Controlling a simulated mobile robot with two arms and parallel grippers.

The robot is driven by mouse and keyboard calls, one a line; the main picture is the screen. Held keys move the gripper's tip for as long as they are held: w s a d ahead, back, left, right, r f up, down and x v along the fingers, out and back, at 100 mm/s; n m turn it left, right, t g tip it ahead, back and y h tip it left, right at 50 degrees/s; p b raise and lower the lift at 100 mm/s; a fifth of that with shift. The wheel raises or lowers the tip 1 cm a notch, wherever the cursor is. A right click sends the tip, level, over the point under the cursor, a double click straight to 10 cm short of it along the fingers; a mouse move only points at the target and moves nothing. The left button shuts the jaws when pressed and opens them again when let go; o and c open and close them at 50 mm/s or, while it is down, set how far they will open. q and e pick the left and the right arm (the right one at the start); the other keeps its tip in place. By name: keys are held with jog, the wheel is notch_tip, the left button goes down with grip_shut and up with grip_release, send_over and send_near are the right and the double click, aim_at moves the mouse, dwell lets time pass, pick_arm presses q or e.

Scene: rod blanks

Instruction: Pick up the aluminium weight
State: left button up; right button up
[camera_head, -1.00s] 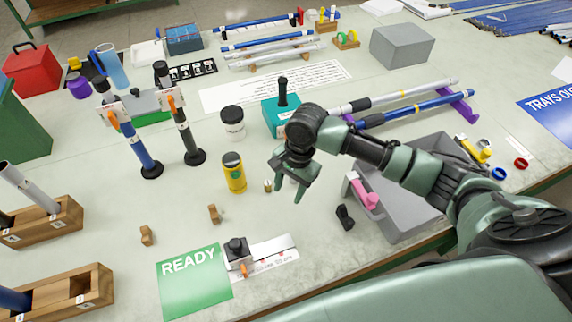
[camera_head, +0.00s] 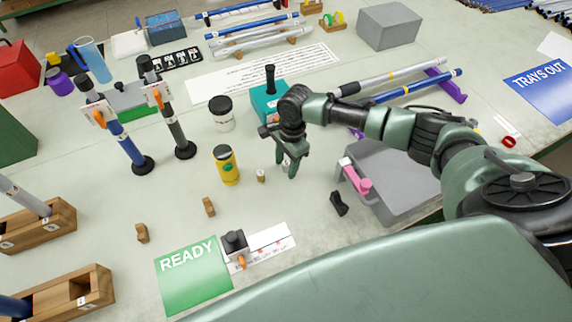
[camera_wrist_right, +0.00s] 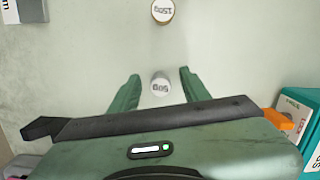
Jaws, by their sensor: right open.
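The aluminium weight (camera_wrist_right: 160,84) is a small silvery cylinder with a number label on top, standing upright in the right wrist view. My right gripper (camera_head: 288,171) points down over the table, and its two green fingers (camera_wrist_right: 159,82) are open on either side of the weight, with gaps at both sides. A brass-coloured weight (camera_wrist_right: 163,11) labelled 150g stands beyond the fingertips and also shows in the head view (camera_head: 260,176), left of the gripper. My left gripper is not in view.
A yellow canister (camera_head: 227,168) stands left of the brass weight. A teal box with a black handle (camera_head: 266,103) stands behind my right gripper. A grey tray (camera_head: 400,190) lies to its right, with a black object (camera_head: 339,204) beside it.

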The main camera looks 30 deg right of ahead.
grip_shut()
